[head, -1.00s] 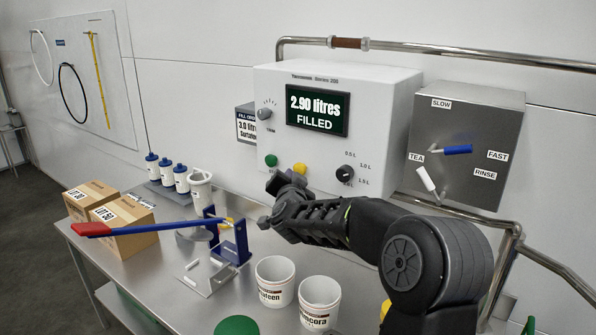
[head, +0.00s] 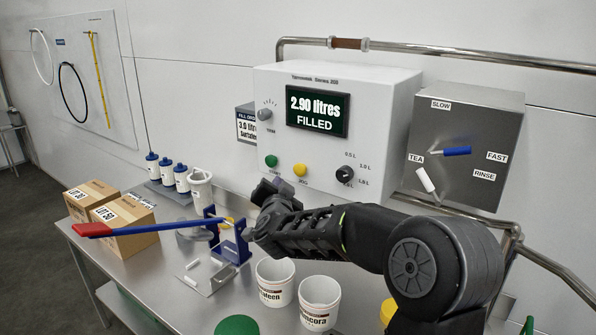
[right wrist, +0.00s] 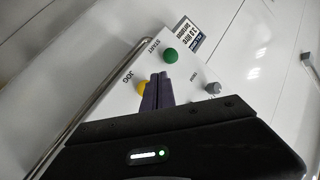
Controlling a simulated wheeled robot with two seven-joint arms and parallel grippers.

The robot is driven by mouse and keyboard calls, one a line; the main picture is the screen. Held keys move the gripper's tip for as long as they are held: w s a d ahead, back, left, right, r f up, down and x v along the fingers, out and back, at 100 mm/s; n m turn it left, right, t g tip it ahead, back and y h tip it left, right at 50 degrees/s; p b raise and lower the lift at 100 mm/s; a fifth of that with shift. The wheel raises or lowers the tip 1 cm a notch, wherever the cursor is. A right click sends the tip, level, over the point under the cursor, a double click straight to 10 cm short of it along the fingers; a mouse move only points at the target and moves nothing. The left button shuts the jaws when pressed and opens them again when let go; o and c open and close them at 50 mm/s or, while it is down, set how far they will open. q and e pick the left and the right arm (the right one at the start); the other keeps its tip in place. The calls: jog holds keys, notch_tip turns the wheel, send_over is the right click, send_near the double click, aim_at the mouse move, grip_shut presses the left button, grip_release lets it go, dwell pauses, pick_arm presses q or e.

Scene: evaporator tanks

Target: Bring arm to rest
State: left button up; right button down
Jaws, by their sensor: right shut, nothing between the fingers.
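My right gripper (head: 266,190) is shut and empty. In the head view it is just in front of the lower left of the white control box (head: 385,95), left of the yellow button (head: 300,170) and below the green button (head: 271,160). The display (head: 317,111) reads 2.90 litres, FILLED. In the right wrist view the shut fingers (right wrist: 157,90) show in front of the box, between the yellow button (right wrist: 143,88) and a grey knob (right wrist: 212,88), with the green button (right wrist: 170,55) above. My left gripper is not in view.
A blue lever press with a red handle (head: 95,229) stands left of my right gripper. Two white buckets (head: 275,283) (head: 319,303) stand below my forearm. Two cardboard boxes (head: 130,243) (head: 80,197) sit at the left. A grey valve panel (head: 463,110) and steel pipes are at the right.

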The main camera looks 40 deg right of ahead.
jog(key=shift+f, duration=0.1)
dwell(0.7)
jog(key=s+a+f+n+g+y, duration=0.1)
jog(key=s+a+f+n+y, duration=0.15)
jog(key=a+f, duration=0.65)
jog(key=s+a+f+n+g+y, duration=0.15)
jog(key=a+f+n+y, duration=0.35)
jog(key=f, duration=0.7)
jog(key=s+a+f+n+g+y, duration=0.1)
jog(key=s+a+f+g+y, duration=0.1)
jog(key=a+f, duration=0.75)
jog(key=s+a+f+n+g+y, duration=0.1)
jog(key=s+a+f, duration=0.4)
jog(key=s, duration=0.5)
jog(key=s+a+f+n+g+y, duration=0.2)
jog(key=s+a+f+g, duration=0.2)
jog(key=s+a+f, duration=0.2)
jog(key=s+a+f+n+g+y, duration=0.1)
jog(key=s+a+f+g, duration=0.2)
jog(key=s+f, duration=0.6)
jog(key=s+a, duration=0.2)
jog(key=s, duration=0.3)
jog(key=shift+a, duration=0.15)
jog(key=shift+f+g+y, duration=0.1)
jog(key=shift+g+y, duration=0.15)
